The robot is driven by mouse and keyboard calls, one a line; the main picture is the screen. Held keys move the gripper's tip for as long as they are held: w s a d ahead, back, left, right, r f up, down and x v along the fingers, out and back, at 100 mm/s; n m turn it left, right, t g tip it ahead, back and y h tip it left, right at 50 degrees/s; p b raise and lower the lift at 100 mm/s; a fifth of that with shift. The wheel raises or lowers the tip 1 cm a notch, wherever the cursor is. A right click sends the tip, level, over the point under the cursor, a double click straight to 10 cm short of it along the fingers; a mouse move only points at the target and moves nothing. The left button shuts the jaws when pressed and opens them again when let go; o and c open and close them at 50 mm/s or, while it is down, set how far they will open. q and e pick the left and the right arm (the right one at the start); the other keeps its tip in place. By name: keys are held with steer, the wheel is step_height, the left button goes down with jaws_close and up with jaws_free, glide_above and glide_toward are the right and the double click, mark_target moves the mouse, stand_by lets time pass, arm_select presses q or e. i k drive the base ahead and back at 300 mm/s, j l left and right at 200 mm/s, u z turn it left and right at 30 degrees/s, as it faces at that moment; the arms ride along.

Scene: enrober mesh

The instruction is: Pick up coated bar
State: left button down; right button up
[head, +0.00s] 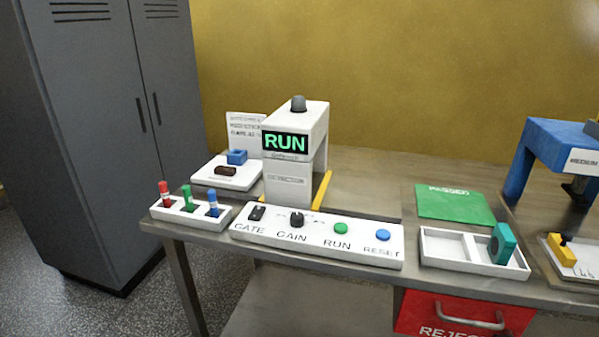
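A small dark brown bar (228,170), which looks like the coated bar, lies on a white plate (215,182) at the left back of the table. A small blue block (237,157) with an opening sits just behind it on the same plate. Neither of my grippers is in the head view, and nothing touches the bar.
A white machine (288,185) showing RUN stands right of the plate. In front are a rack (181,222) of red, green and blue sticks and a button panel (318,252). Further right are a green mat (454,204), a white tray (455,267) and a blue frame (540,140).

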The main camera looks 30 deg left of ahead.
mark_target(222, 170)
steer(key=u, duration=1.4)
steer(key=i+j, duration=0.1)
steer(key=j, duration=0.2)
steer(key=i+j+u, duration=0.1)
steer(key=j, duration=0.2)
